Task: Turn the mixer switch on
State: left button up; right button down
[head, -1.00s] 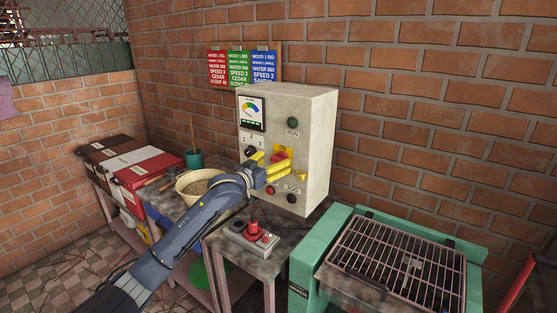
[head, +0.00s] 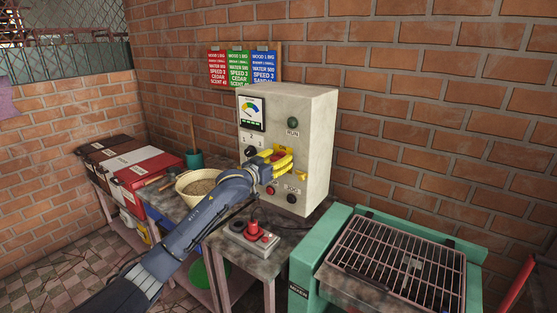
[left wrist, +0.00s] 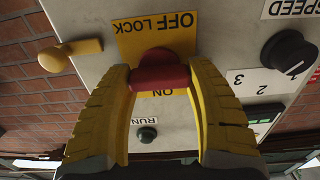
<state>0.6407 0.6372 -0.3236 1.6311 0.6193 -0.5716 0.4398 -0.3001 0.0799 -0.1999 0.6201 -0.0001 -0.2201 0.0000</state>
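The mixer switch is a red handle (left wrist: 160,72) on a yellow plate (left wrist: 160,35) on the front of the pale control box (head: 312,125). In the left wrist view the plate reads OFF LOCK on one side of the handle and ON on the other, upside down. My left gripper (head: 283,159) reaches the box front. In the left wrist view its two yellow fingers (left wrist: 160,76) stand on either side of the handle, with the tips against its ends. In the head view the fingers partly hide the switch. My right gripper is not in view.
A yellow peg-like piece (left wrist: 70,55) sticks out beside the plate. A black speed knob (left wrist: 290,52) and a RUN button (left wrist: 147,133) are nearby.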

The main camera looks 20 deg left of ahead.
pick_arm(q)
jog(key=c, duration=0.5)
jog(key=shift+m, duration=0.3)
jog(key=m, duration=0.2)
jog(key=shift+m, duration=0.3)
jog(key=m, duration=0.4)
jog(key=shift+d+m, duration=0.2)
jog(key=shift+m, duration=0.1)
jog(key=m, duration=0.5)
jog(key=shift+d+f, duration=0.1)
jog(key=shift+f, duration=0.05)
jog(key=shift+s+f+m, duration=0.1)
jog(key=shift+f+m, duration=0.05)
jog(key=shift+m, duration=2.35)
jog(key=o, duration=1.2)
jog(key=shift+c, duration=0.2)
